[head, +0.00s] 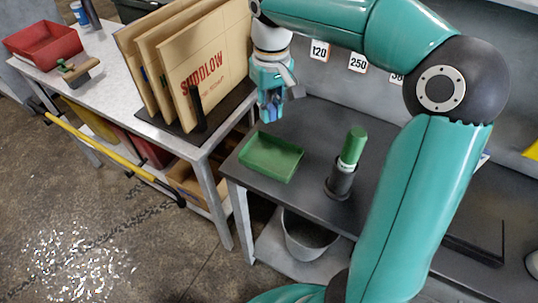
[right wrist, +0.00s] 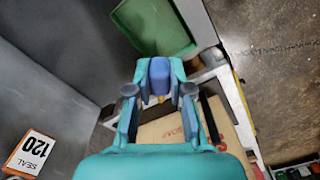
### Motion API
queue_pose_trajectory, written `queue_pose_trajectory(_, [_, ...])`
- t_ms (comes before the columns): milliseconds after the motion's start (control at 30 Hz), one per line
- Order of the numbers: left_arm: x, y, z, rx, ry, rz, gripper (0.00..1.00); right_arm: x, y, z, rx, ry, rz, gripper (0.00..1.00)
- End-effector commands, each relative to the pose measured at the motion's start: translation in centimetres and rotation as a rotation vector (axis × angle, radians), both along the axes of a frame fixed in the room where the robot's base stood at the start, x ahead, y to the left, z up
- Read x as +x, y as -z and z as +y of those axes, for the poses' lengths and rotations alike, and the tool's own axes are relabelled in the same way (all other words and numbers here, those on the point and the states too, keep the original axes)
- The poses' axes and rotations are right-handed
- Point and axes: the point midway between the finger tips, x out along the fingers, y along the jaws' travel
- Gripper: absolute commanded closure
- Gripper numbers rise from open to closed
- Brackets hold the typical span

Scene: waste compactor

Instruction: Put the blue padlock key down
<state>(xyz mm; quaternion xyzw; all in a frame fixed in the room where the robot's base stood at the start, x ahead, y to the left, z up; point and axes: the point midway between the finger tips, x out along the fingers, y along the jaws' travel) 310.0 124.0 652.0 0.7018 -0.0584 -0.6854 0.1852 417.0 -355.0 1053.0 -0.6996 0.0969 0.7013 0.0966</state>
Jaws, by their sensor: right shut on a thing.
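The blue padlock key (right wrist: 159,72) shows in the right wrist view as a blue block with a small yellowish part under it. My right gripper (right wrist: 158,88) is shut on it, with one finger on each side. In the head view my right gripper (head: 270,115) hangs, pointing down, above the back left part of the dark bench (head: 318,128), behind the green tray. Only a bit of blue shows between its fingers there. My left gripper is in neither view.
A green tray (head: 271,157), seemingly empty, lies at the bench's left end. Right of it a green-topped cylinder (head: 353,148) stands in a dark holder (head: 341,182). Upright cardboard sheets (head: 210,72) stand on the left table. A grey bin (head: 306,238) sits below.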

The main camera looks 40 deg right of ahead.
Motion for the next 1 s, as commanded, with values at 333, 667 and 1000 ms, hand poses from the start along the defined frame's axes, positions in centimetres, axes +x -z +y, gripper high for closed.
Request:
queue_pose_trajectory(333, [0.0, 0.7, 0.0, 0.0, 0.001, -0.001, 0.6, -0.8, 9.1, -0.7, 0.0, 0.02, 0.005, 1.0])
queue_pose_trajectory(667, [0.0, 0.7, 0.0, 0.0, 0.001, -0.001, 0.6, -0.8, 12.2, -0.8, 0.0, 0.023, 0.001, 1.0])
queue_pose_trajectory(1000, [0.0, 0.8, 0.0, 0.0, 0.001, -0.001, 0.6, -0.8, 15.8, -0.8, 0.0, 0.023, 0.0, 1.0])
